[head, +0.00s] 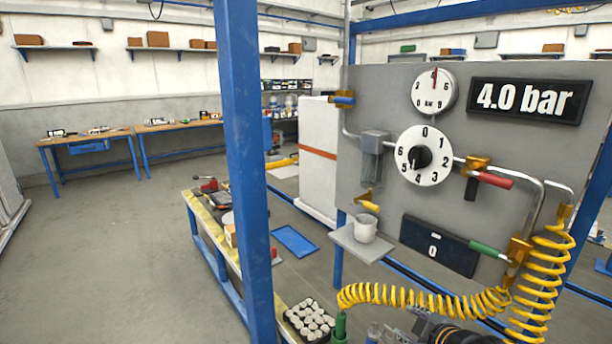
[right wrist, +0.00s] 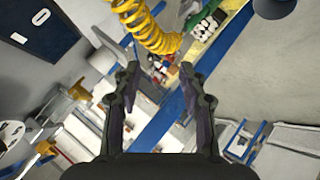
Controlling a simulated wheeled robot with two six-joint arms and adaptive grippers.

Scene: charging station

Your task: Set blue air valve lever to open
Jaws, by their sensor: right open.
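The blue lever (head: 343,99) sits on a brass valve at the upper left edge of the grey panel (head: 385,95). It lies roughly level. My right gripper (head: 425,325) shows only in part at the bottom of the head view, low in front of the panel and well below the blue lever. In the right wrist view its two dark fingers (right wrist: 160,75) are spread with nothing between them. I cannot make out the blue lever in that view. My left gripper is not in view.
The panel holds a red lever (head: 492,180), a green lever (head: 486,249), a yellow lever (head: 369,206), a numbered dial (head: 423,156), a gauge (head: 434,91) and a "4.0 bar" display (head: 525,98). A yellow coiled hose (head: 425,296) hangs near my right gripper. A blue post (head: 245,150) stands left.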

